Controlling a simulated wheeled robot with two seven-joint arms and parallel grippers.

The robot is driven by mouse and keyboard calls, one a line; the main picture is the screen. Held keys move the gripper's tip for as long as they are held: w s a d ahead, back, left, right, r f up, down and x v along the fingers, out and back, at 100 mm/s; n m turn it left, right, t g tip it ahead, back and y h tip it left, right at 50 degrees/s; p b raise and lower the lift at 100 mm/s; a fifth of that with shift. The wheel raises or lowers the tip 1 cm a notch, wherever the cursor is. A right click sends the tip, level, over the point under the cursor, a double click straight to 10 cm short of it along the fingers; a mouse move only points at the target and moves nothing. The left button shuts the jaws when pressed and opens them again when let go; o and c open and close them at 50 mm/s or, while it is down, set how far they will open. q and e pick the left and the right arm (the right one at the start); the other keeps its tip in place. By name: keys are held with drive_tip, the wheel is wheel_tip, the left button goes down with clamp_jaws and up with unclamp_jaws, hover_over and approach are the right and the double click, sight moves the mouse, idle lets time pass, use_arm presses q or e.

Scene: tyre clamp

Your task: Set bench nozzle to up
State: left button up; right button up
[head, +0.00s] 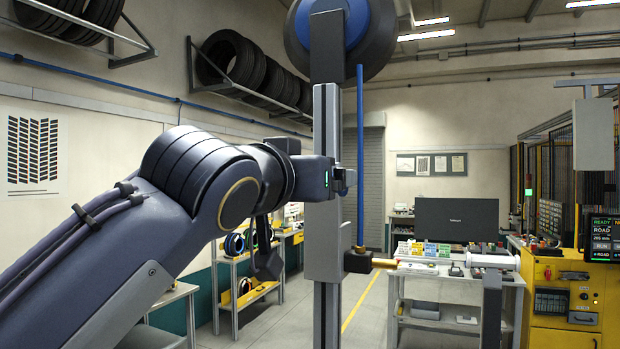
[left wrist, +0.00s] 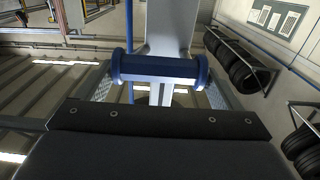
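A brass nozzle (head: 383,262) sticks out level to the right from a black block (head: 357,261) on a grey upright post (head: 326,120). A blue hose (head: 360,150) runs down to the block from a large dark and blue reel (head: 357,35). My left gripper (head: 345,180) is at the post, higher than the nozzle in the head view; I cannot tell if it touches the post. Its fingers are too small and dark to tell open from shut. The left wrist view shows a blue bar (left wrist: 160,68) beyond a dark panel, but no nozzle. My right gripper is out of view.
A bench (head: 440,322) with small coloured boxes and a dark monitor (head: 457,219) stands behind to the right. A white cylinder on a grey upright (head: 492,300) is in front of it. A yellow cabinet (head: 570,290) is at far right. Tyre racks (head: 245,70) hang on the left wall.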

use_arm(q)
drive_tip(key=shift+o, duration=1)
drive_tip(key=shift+s+f, duration=0.1)
drive_tip(key=b+v, duration=0.2)
drive_tip(key=v, duration=0.5)
drive_tip(key=shift+s+a+b, duration=0.15)
drive_tip(key=shift+s+b, duration=0.15)
drive_tip(key=shift+b, duration=0.05)
